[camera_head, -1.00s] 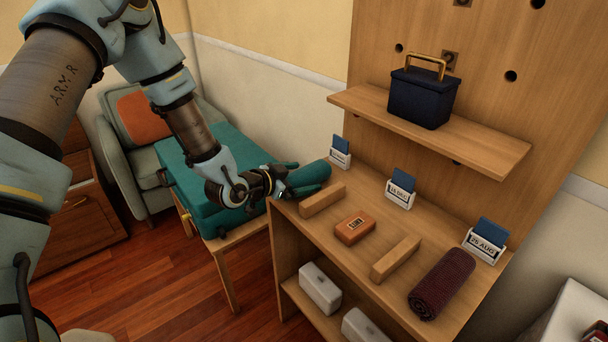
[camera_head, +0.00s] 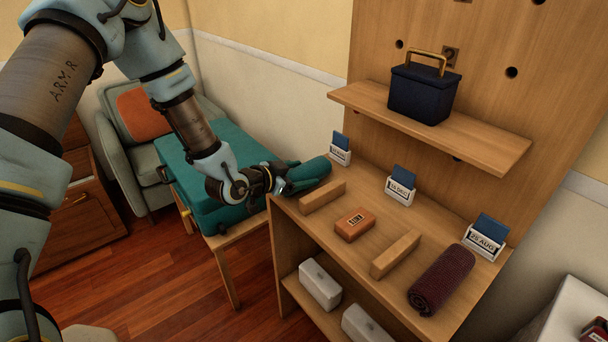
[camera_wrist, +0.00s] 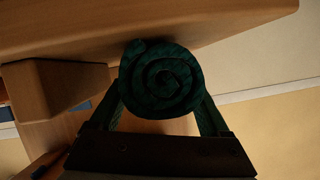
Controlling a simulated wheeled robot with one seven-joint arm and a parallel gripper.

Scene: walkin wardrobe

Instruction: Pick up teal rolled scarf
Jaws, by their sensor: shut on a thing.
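The teal rolled scarf (camera_head: 308,173) lies at the left end of the wooden shelf unit's counter, beside a wooden divider block. Its spiral end (camera_wrist: 161,79) fills the middle of the wrist view. My gripper (camera_head: 283,183) reaches in from the left and is shut on the scarf, with one finger on each side of the roll in the wrist view. The scarf looks to be at or very near the counter surface; I cannot tell whether it touches. Its underside is hidden.
Wooden divider blocks (camera_head: 322,198), an orange box (camera_head: 355,224) and a maroon rolled scarf (camera_head: 441,281) sit on the counter (camera_head: 375,243). Card holders (camera_head: 340,150) stand along the back. A navy box (camera_head: 421,94) is on the upper shelf (camera_head: 470,135). A teal suitcase (camera_head: 215,180) stands at left.

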